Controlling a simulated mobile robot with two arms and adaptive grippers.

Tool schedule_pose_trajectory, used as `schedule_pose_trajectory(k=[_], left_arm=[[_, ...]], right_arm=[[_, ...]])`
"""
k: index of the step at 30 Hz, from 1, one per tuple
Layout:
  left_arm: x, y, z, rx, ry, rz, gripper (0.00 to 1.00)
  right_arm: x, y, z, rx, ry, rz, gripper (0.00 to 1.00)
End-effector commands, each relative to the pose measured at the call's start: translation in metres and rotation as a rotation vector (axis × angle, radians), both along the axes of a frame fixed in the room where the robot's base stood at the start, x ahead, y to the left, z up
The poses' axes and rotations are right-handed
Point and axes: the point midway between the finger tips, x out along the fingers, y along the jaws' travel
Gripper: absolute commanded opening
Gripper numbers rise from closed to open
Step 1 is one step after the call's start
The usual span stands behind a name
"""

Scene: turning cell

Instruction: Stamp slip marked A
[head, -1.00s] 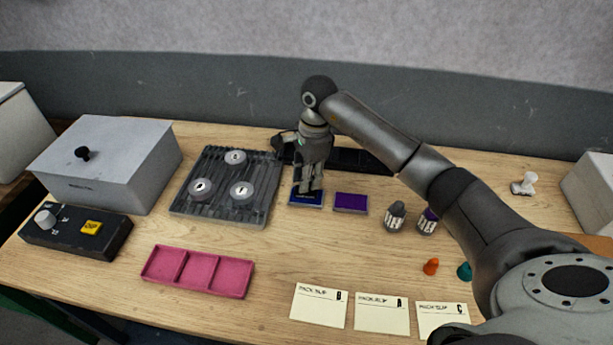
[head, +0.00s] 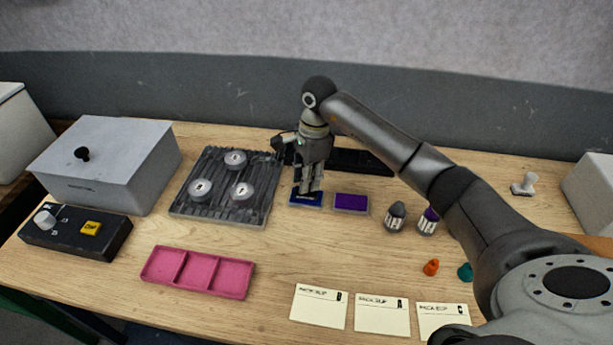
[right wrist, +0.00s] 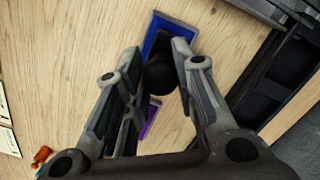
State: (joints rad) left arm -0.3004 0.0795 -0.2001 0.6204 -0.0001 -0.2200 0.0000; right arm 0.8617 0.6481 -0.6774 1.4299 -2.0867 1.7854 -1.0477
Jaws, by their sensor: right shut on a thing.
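Three cream pack slips lie in a row at the front edge. The slip marked A (head: 382,316) is the middle one, between the slip marked B (head: 319,308) and the slip marked C (head: 443,320). My right gripper (head: 310,188) points down over the blue ink pad (head: 304,201). In the right wrist view its fingers are shut on a dark, round-topped stamp (right wrist: 160,74), at the blue pad (right wrist: 158,38). The stamp is mostly hidden by the fingers, and I cannot tell whether it touches the pad. My left gripper is not in view.
A purple ink pad (head: 351,203) lies right of the blue one. Two bottles (head: 395,217) (head: 428,221) stand further right, near my arm. A grey ribbed plate with discs (head: 222,213), pink tray (head: 198,286), control box (head: 72,247) and grey bin (head: 107,178) fill the left.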

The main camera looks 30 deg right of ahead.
Motion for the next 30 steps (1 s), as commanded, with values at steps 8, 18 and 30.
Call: schedule_pose_trajectory(k=[8,18,30], left_arm=[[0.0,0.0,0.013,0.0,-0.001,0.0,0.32],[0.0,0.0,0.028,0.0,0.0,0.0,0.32],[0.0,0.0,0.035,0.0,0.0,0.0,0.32]], right_arm=[[0.0,0.0,0.024,-0.001,0.001,0.0,0.1],[0.0,0.0,0.052,0.0,-0.001,0.001,0.1],[0.0,0.0,0.069,0.0,-0.001,0.0,0.1]])
